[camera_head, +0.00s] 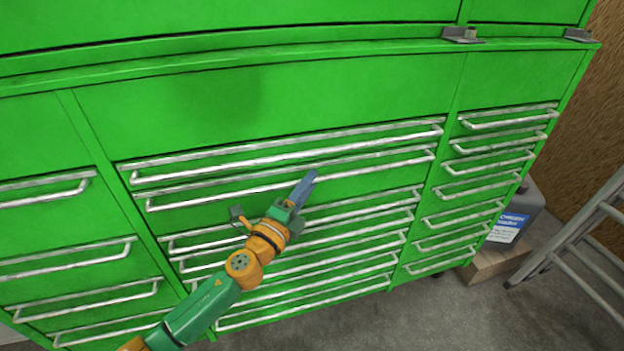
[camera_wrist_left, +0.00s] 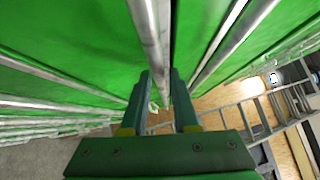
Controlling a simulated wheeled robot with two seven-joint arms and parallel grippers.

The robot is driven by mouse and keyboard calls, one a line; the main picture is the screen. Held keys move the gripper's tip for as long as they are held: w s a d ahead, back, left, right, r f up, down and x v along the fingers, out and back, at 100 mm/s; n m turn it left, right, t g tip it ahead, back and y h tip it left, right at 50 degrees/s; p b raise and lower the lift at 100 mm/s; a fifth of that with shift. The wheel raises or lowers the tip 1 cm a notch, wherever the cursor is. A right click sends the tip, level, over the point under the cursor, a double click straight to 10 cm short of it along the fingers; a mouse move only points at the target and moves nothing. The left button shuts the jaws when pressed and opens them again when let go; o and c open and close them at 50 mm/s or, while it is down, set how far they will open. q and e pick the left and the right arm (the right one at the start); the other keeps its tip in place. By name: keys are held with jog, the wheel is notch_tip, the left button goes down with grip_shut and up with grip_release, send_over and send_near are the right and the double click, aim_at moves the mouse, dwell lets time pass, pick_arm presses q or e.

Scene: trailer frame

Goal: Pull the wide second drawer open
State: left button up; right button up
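The green tool cabinet (camera_head: 265,95) has a wide middle column of drawers with long silver bar handles. The wide second drawer's handle (camera_head: 385,167) is the second long bar from the top, and the drawer looks closed. My left gripper (camera_head: 308,180) is at the middle of this handle and hides a short part of it. In the left wrist view, the gripper's two fingers (camera_wrist_left: 161,100) are apart, with a silver bar (camera_wrist_left: 150,35) running between them. I cannot tell whether either finger touches the bar. My right gripper is not in view.
The top wide drawer's handle (camera_head: 240,160) lies just above, and several more long handles lie below. Narrower drawers flank both sides. A metal ladder (camera_head: 580,235) and a grey container (camera_head: 515,215) stand at the right. Bare floor (camera_head: 440,310) shows in front.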

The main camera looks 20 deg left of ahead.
pick_arm(q)
jog(key=shift+x, duration=0.8)
grip_shut()
jog(key=shift+s, duration=0.1)
dwell(0.8)
